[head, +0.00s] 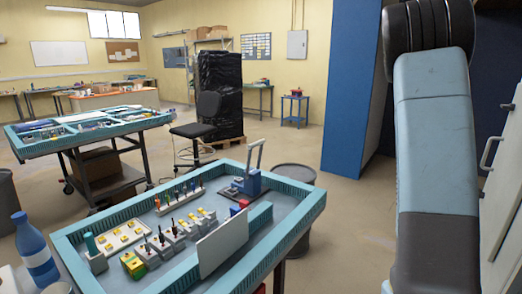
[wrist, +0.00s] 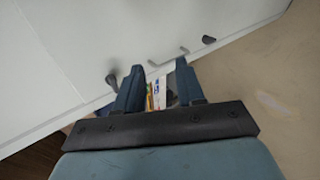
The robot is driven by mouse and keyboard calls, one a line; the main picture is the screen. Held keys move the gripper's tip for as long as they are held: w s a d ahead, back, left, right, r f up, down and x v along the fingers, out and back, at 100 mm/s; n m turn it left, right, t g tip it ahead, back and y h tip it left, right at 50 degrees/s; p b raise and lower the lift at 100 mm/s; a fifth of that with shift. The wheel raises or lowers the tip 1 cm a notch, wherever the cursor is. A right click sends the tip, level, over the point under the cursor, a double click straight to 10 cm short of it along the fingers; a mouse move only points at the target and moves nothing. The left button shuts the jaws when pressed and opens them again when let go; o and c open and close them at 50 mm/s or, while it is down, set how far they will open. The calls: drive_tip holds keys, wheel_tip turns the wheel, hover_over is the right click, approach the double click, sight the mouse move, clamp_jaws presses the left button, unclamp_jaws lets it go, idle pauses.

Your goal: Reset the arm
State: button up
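My arm (head: 436,150) stands along the right side of the head view, in front of the blue panel and close to white cabinet fronts. Its gripper end is not visible in that view. In the wrist view my gripper (wrist: 159,66) shows with its two blue fingers apart and no object held between them. Beyond the fingers is a white surface with dark handles (wrist: 112,79). A small patch of coloured items (wrist: 155,92) shows through the gap, too small to make out.
A blue-rimmed workbench (head: 98,243) with socket boxes and tools stands front and centre. A blue bottle (head: 36,252) is at the left edge. White cabinet fronts (head: 500,215) are close on the right. A bin (head: 295,172) stands behind the bench. Open floor (head: 345,215) lies right of it.

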drive_tip(key=s+a+f+n+t+y, duration=0.1)
drive_tip(key=s+a+f+t+y, duration=0.2)
drive_tip(key=s+a, duration=0.6)
drive_tip(key=s+a+f+n+t+y, duration=0.2)
drive_tip(key=s+a, duration=0.7)
drive_tip(key=a, duration=0.9)
drive_tip(key=s+a+f+n+t+y, duration=0.2)
drive_tip(key=s+a+f+t+y, duration=0.2)
drive_tip(key=s+a, duration=0.6)
drive_tip(key=a+f+t, duration=0.1)
drive_tip(key=a+t, duration=0.1)
drive_tip(key=a, duration=0.1)
drive_tip(key=shift+a+y, duration=0.3)
drive_tip(key=shift+a, duration=0.1)
drive_tip(key=shift+o, duration=0.4)
drive_tip(key=shift+s+f, duration=0.1)
